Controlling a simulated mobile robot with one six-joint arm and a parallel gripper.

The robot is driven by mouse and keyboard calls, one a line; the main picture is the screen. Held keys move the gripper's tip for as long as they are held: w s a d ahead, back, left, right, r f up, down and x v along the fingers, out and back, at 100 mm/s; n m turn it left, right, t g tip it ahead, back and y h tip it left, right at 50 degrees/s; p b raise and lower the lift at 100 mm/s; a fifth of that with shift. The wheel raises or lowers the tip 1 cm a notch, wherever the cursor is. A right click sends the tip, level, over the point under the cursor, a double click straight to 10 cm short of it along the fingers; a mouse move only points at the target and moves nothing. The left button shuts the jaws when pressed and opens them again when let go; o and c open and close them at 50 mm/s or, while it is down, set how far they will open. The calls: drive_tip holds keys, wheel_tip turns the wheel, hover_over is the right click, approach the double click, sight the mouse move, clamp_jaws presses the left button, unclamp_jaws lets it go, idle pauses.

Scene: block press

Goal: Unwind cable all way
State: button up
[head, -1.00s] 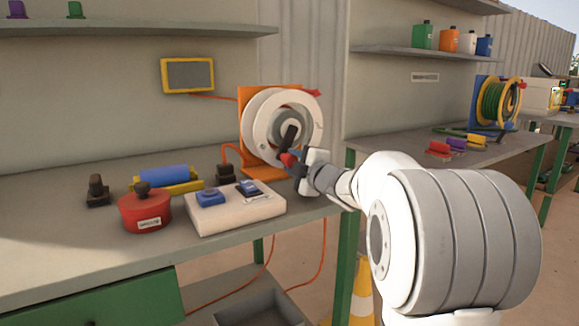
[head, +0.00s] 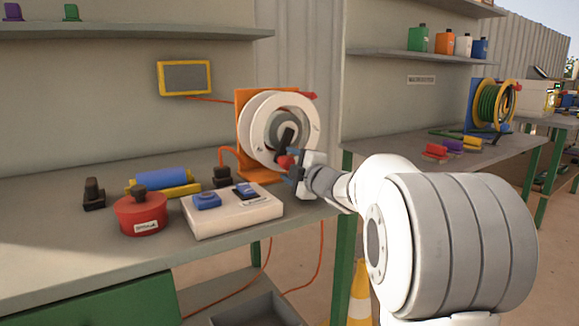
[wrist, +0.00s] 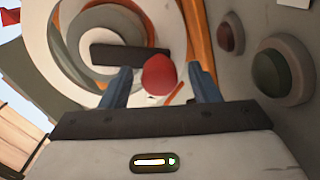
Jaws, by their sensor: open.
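The cable reel (head: 299,110) is a white drum on an orange stand (head: 244,104) at the right end of the near bench. Its dark crank arm (head: 286,138) ends in a red knob (head: 284,162). My gripper (head: 291,171) is at the knob. In the wrist view the red knob (wrist: 159,75) sits between the two blue fingers of my open gripper (wrist: 160,88), with a gap on each side. The dark crank (wrist: 120,56) lies behind it. An orange cable (head: 318,255) hangs below the bench. How much cable is on the drum is hidden.
A white box with blue parts (head: 232,213), a red pot (head: 140,215) and a blue roller (head: 162,178) stand left of the reel. A second reel with green cable (head: 493,105) is on the far bench. The bench's front left is clear.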

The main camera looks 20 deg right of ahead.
drive_tip(key=p+v, duration=0.1)
drive_tip(key=v, duration=0.6)
drive_tip(key=shift+s+d+r+p, duration=0.1)
drive_tip(key=shift+r+p, duration=0.05)
drive_tip(key=shift+p, duration=0.2)
drive_tip(key=shift+s, duration=0.3)
